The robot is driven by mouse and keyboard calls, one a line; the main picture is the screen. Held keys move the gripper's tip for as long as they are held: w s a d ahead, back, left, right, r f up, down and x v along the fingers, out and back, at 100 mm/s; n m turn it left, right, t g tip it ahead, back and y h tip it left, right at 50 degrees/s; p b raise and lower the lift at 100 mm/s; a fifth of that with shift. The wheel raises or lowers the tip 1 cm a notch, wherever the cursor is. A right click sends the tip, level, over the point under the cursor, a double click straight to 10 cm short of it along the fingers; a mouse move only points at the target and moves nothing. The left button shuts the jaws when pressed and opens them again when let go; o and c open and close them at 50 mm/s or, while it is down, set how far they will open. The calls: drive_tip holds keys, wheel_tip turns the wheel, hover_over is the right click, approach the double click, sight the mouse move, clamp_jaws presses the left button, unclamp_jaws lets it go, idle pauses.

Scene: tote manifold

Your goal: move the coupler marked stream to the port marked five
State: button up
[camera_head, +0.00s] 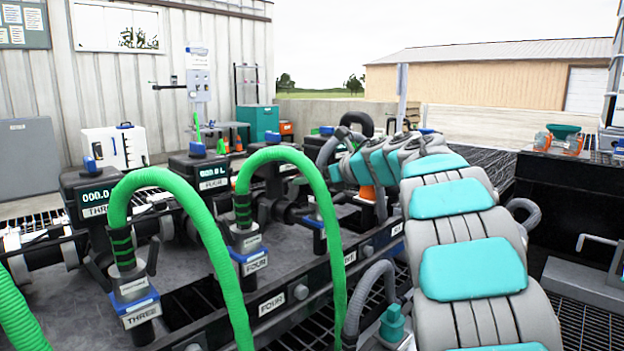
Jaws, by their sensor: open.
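A green-hosed coupler (124,270) stands upright at the port labelled THREE (142,314), and another green-hosed coupler (244,240) stands at the port labelled FOUR (255,266). The small tags on both couplers are too small to read, so I cannot tell which coupler is marked stream. Farther right along the manifold, a blue-collared port (319,226) is partly hidden by the green hose; its number cannot be read. My grey and teal arm reaches from the lower right toward the far ports. I cannot make out my gripper at its far end.
Black meter boxes (90,196) stand behind the ports along the grey manifold deck (190,262). Green hoses (215,260) arch in front of them. A dark bench (565,190) stands at right.

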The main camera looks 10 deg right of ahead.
drive_tip(key=v, duration=0.7)
drive_tip(key=shift+s+d, duration=0.25)
drive_tip(key=shift+s, duration=0.1)
drive_tip(key=shift+r, duration=0.15)
